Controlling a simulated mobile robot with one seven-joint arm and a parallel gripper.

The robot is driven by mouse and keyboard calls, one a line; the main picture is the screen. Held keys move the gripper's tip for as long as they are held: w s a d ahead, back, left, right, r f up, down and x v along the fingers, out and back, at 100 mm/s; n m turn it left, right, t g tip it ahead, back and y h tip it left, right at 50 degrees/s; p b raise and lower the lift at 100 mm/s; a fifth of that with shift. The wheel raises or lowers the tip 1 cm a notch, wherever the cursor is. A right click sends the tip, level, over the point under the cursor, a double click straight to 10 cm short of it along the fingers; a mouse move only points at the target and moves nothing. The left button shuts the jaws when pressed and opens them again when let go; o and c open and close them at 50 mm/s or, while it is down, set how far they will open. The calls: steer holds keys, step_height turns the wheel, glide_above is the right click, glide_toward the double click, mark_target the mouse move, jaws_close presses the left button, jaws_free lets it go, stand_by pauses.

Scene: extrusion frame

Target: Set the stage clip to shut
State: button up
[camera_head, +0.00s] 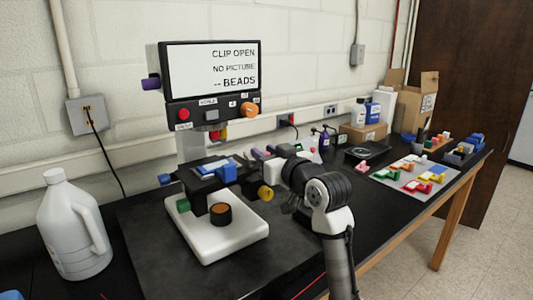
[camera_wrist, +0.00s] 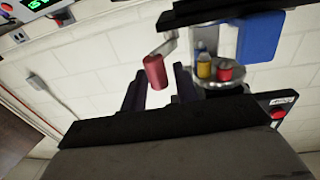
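The microscope stage (camera_head: 190,165) is a dark plate above a white base, with a blue block (camera_head: 228,172) on it. The screen (camera_head: 213,69) reads "CLIP OPEN", "NO PICTURE" and "-- BEADS". In the wrist view, which looks upside down, a red cylinder (camera_wrist: 156,71) hangs on a bent metal lever at the stage's edge; it looks like the clip's handle. My gripper (camera_wrist: 158,88) is open and empty, its dark fingers either side of the red cylinder in that picture. I cannot tell the depth between them. In the head view my gripper (camera_head: 264,153) is right of the stage.
The objectives (camera_wrist: 212,70) sit close to the stage. A white jug (camera_head: 72,230) stands at left. A tray (camera_head: 408,188) of coloured pieces lies at right. The front bench is clear.

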jaws_close()
steer(key=shift+w+d+n+y, duration=0.1)
steer(key=shift+n+y, duration=0.2)
steer(key=shift+y, duration=0.1)
steer(key=shift+w+f+n+g+y+b, duration=0.1)
steer(key=shift+w+n+g+y+b, duration=0.15)
steer(key=shift+n+g+y+b, duration=0.45)
steer(key=w+n+g+y, duration=0.1)
steer(key=n+g+y, duration=0.1)
steer(key=g, duration=0.1)
steer(key=n+g+y, duration=0.1)
steer(key=n+g, duration=0.1)
steer(key=g, duration=0.1)
steer(key=w+n+g+y, duration=0.1)
steer(key=n+g+y, duration=0.1)
steer(key=g, duration=0.1)
steer(key=shift+w+r+n+y+p, duration=0.3)
steer(key=shift+w+a+n+g+y+p, duration=0.2)
steer(key=shift+n+g+p, duration=0.45)
steer(key=shift+g, duration=0.45)
steer(key=shift+w+a+n+g+y+p, duration=0.15)
steer(key=shift+n+g+p, duration=0.3)
steer(key=shift+n+g, duration=0.5)
steer(key=shift+w+f+g, duration=0.1)
steer(key=shift+w+g, duration=0.05)
steer(key=shift+g, duration=0.5)
steer(key=shift+f+p, duration=0.15)
steer(key=shift+p, duration=0.15)
